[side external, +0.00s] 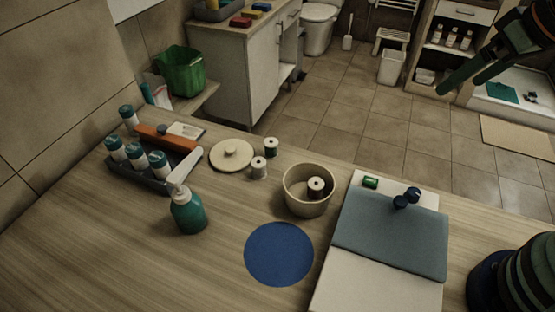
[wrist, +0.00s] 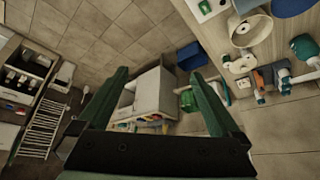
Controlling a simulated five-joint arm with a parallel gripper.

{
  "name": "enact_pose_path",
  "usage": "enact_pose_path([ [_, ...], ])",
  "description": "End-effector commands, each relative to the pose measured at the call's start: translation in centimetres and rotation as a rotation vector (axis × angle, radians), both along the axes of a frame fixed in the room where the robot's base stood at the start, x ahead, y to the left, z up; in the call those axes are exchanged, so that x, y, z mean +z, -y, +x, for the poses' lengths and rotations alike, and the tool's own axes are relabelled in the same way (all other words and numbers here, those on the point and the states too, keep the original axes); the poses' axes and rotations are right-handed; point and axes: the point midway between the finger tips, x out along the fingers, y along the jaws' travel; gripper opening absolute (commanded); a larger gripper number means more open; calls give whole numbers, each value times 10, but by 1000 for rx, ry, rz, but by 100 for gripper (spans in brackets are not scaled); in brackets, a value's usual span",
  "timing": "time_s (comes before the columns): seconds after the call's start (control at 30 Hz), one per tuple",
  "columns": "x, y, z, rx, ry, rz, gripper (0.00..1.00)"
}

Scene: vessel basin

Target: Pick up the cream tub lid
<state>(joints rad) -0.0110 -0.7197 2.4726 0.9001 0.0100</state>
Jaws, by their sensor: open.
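The cream tub lid (side external: 231,156) is a round disc with a small knob on top. It lies flat on the wooden table, left of the cream tub (side external: 308,192), which stands open with a spool (side external: 316,187) inside. In the wrist view the lid (wrist: 243,64) appears small at the right, just below the tub (wrist: 250,31). My gripper (side external: 464,82) is at the upper right of the side view, high up and far from the lid. In the wrist view my gripper (wrist: 160,76) is open with nothing between its fingers.
Two spools (side external: 259,167) stand right beside the lid. A teal pump bottle (side external: 188,211) stands in front of it; a grey tray (side external: 151,178) with several bottles is left. A blue disc (side external: 279,254) and a grey-blue cloth (side external: 391,236) lie nearer the front. Table is clear at front left.

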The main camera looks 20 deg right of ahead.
Motion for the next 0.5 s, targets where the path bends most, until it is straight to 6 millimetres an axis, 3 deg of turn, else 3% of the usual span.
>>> enact_pose_path([
  [0.27, 19, -37, 56, 26, -45, 37, 100],
  [0.5, 18, -88, 115, 43, -87, 70, 100],
])
